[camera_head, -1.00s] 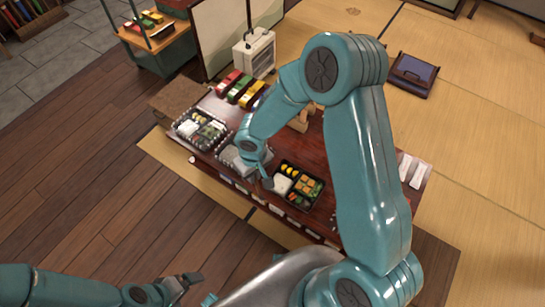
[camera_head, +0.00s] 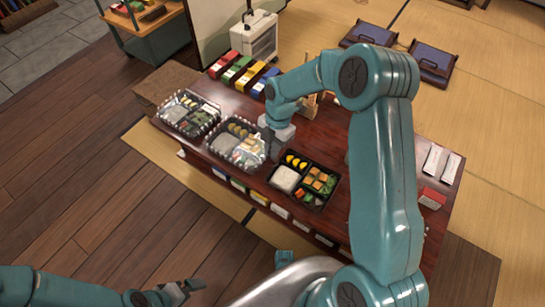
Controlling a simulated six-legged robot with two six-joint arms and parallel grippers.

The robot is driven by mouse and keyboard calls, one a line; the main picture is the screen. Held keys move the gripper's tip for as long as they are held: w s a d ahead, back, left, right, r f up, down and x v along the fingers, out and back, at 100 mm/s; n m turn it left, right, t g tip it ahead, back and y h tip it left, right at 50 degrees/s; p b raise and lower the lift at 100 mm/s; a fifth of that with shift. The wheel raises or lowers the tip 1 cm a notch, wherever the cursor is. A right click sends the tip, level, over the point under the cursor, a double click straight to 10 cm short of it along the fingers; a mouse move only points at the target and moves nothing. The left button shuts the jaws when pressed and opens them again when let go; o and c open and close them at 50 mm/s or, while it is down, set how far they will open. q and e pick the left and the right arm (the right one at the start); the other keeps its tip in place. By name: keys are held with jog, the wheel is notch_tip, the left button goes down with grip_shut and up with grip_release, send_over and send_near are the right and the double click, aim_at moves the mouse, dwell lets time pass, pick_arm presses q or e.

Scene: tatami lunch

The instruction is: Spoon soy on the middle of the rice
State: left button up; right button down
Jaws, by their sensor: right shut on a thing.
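An open black bento (camera_head: 303,205) stands on the dark red table. White rice (camera_head: 285,178) fills its left compartment. Yellow pieces, orange-brown pieces and greens fill the others. My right gripper (camera_head: 271,151) is above the table, up and left of the rice, between the open bento and a clear-lidded bento. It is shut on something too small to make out. I cannot pick out a soy dish or a spoon. My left gripper (camera_head: 193,287) is low at the bottom left, away from the table; its fingers are too unclear to judge.
Two clear-lidded bentos, the nearer (camera_head: 238,143) and the farther (camera_head: 188,112), stand left of the open one. Coloured boxes (camera_head: 240,72) line the back left. White packets (camera_head: 440,163) lie at the right. My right arm hides part of the table, whose middle is otherwise largely bare.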

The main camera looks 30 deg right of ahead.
aim_at(274, 165)
jog(key=shift+w+d+f+n, duration=0.1)
jog(key=shift+f+n, duration=0.3)
jog(key=shift+f+b, duration=0.2)
jog(key=shift+b, duration=0.15)
jog(key=shift+f+b, duration=1.7)
jog(key=shift+f, duration=0.65)
jog(key=shift+f+b, duration=0.6)
jog(key=shift+f, duration=0.3)
jog(key=shift+d, duration=0.15)
jog(key=shift+s+d+r, duration=0.1)
jog(key=shift+s+d, duration=0.1)
jog(key=shift+s, duration=0.3)
jog(key=shift+s+d, duration=0.15)
jog(key=shift+s, duration=0.3)
jog(key=shift+s+d, duration=0.25)
jog(key=shift+s, duration=0.25)
jog(key=shift+s+d, duration=0.2)
jog(key=shift+s, duration=0.3)
